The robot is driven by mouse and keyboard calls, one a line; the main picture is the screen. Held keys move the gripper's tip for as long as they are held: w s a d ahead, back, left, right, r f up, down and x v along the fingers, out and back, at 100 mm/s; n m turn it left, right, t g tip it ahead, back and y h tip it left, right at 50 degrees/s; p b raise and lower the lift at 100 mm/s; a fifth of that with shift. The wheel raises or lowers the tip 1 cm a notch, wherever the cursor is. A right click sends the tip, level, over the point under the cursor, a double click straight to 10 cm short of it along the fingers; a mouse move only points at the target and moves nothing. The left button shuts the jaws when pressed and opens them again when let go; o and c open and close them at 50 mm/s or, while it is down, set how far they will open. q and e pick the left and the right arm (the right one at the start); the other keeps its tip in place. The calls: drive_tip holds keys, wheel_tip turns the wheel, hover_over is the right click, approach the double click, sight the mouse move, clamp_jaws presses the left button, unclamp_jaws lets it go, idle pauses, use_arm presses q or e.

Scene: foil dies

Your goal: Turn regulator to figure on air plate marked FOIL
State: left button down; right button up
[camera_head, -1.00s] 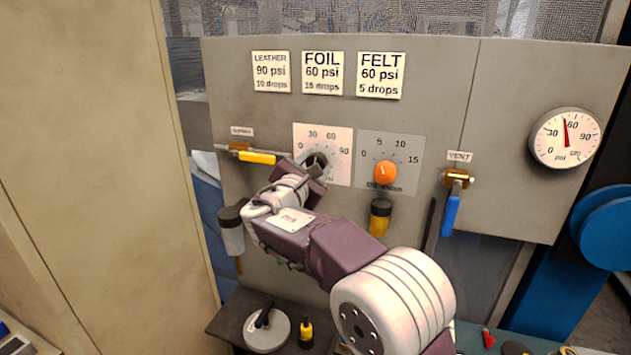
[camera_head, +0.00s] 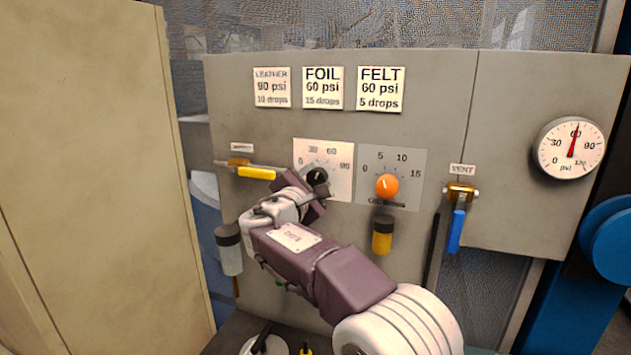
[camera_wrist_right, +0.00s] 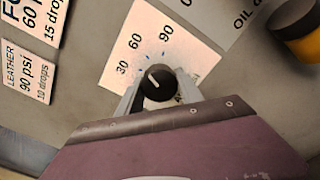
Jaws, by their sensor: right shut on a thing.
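The FOIL plate (camera_head: 323,88) reads 60 psi and 15 drops. The black regulator knob (camera_head: 317,176) sits on a white dial plate (camera_head: 340,190) marked from 0 to 90. In the right wrist view, the gripper (camera_wrist_right: 160,90) is shut on the knob (camera_wrist_right: 158,84), one finger on each side. The knob's white mark points toward the 60 side of the scale; its exact reading is unclear. The round gauge (camera_head: 555,158) at right has its red needle at about 60. My left gripper is out of view.
LEATHER (camera_head: 272,88) and FELT (camera_head: 380,89) plates flank the FOIL plate. The orange oil knob (camera_head: 387,187) is close to the right of the regulator. A yellow-handled valve (camera_head: 257,173) is to its left; the blue vent lever (camera_head: 456,230) hangs farther right.

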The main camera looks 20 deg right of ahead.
drive_tip(key=o, duration=1.4)
drive_tip(key=shift+s+a, duration=0.25)
drive_tip(key=shift+s, duration=0.05)
drive_tip(key=b+v, duration=0.2)
drive_tip(key=v, duration=0.6)
drive_tip(key=shift+s+b, duration=0.1)
drive_tip(key=shift+b, duration=0.2)
